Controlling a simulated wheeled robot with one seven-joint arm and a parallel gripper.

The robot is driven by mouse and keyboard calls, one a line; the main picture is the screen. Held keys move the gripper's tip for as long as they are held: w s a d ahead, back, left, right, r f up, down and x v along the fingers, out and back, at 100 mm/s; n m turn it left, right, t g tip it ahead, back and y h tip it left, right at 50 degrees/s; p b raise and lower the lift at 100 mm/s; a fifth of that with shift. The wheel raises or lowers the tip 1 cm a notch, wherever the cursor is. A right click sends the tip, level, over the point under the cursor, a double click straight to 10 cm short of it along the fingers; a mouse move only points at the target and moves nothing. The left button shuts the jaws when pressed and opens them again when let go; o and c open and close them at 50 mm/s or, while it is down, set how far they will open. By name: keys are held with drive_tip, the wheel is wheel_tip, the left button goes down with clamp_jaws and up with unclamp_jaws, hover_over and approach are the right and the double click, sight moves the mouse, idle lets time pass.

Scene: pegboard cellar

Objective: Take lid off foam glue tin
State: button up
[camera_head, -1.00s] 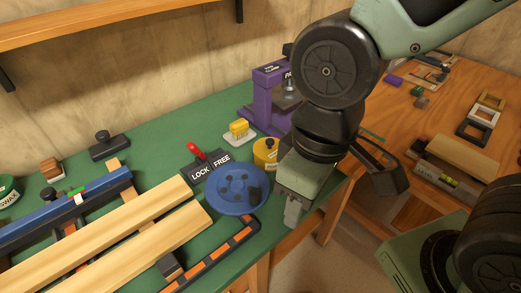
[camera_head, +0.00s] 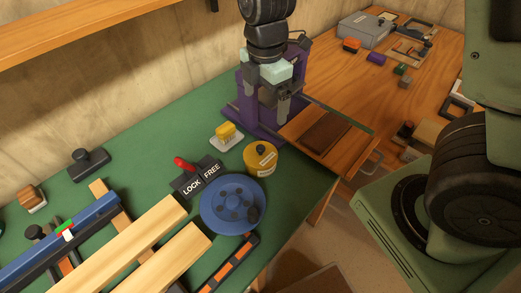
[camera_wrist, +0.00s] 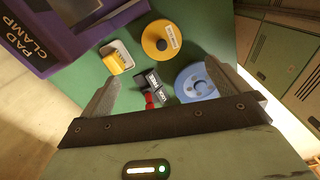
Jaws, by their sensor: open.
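A round yellow tin (camera_head: 260,160) stands upright on the green bench top, with its yellow lid on and a black knob in the lid's middle. Its pale label is too small to read fully. It also shows in the wrist view (camera_wrist: 155,50), at the top, beyond the fingers. My gripper (camera_head: 266,108) is open and empty, pointing down in front of the purple clamp, above and behind the tin. In the wrist view my gripper (camera_wrist: 163,72) has its two fingers spread wide, with nothing between them.
The purple pad clamp (camera_head: 244,115) stands close behind my gripper. A yellow brush (camera_head: 227,134) on a pale base is left of the tin. A blue disc (camera_head: 232,205) and the lock/free block (camera_head: 196,180) with its red lever are in front.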

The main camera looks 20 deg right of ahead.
hover_over(260, 147)
drive_tip(key=d, duration=0.1)
wheel_tip(260, 147, down, 11)
drive_tip(key=shift+d+r, duration=0.1)
drive_tip(key=shift+s+a+f+p, duration=0.1)
drive_tip(key=shift+a+f+p, duration=0.1)
drive_tip(key=shift+f, duration=0.75)
drive_tip(key=shift+w+a+f+p, duration=0.1)
drive_tip(key=shift+a+f+p, duration=0.15)
drive_tip(key=shift+f, duration=0.75)
drive_tip(key=shift+s+a+f+p, duration=0.1)
drive_tip(key=shift+a+f+p, duration=0.1)
drive_tip(key=shift+f, duration=0.75)
drive_tip(key=c, duration=0.7)
